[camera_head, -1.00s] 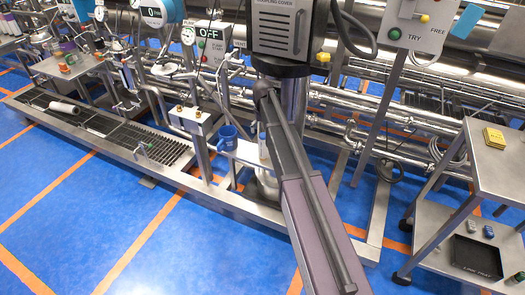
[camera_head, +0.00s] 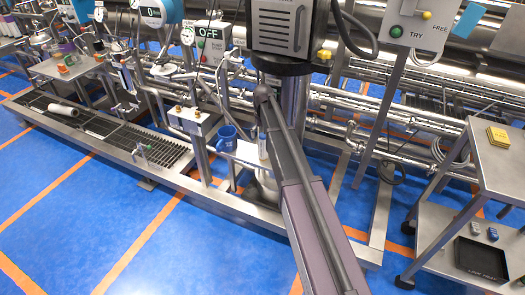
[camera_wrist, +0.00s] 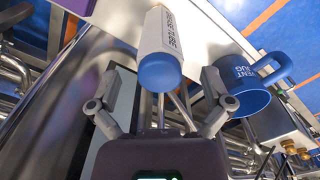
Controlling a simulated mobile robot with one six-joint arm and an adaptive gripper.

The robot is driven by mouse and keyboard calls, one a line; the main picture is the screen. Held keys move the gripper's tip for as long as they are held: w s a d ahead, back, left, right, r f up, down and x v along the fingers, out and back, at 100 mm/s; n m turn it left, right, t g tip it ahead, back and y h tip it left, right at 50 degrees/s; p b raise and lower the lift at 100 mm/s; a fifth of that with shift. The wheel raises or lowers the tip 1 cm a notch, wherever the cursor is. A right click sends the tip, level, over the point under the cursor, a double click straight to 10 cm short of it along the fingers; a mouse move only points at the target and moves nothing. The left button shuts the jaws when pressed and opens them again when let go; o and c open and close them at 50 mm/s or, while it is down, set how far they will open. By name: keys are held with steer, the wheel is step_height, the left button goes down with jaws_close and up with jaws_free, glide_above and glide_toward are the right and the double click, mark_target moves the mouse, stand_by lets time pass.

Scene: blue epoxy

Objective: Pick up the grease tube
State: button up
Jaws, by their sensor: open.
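The grease tube (camera_wrist: 160,35) is a white cylinder with dark lettering and a blue cap. In the wrist view its capped end points toward my gripper (camera_wrist: 160,84). My gripper is open, with one finger on each side of the cap and visible gaps between. In the head view the tube (camera_head: 262,146) shows as a narrow white and blue shape on a pale shelf, partly hidden by my arm. My gripper is hidden behind my arm there.
The pale shelf (camera_wrist: 205,30) runs beside the tube. Pipes and valves crowd behind. A steel cart (camera_head: 495,165) stands at right.

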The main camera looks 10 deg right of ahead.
mark_target(263, 147)
steer(key=shift+f+b, duration=1.1)
steer(key=shift+f, duration=0.3)
steer(key=c, duration=1.3)
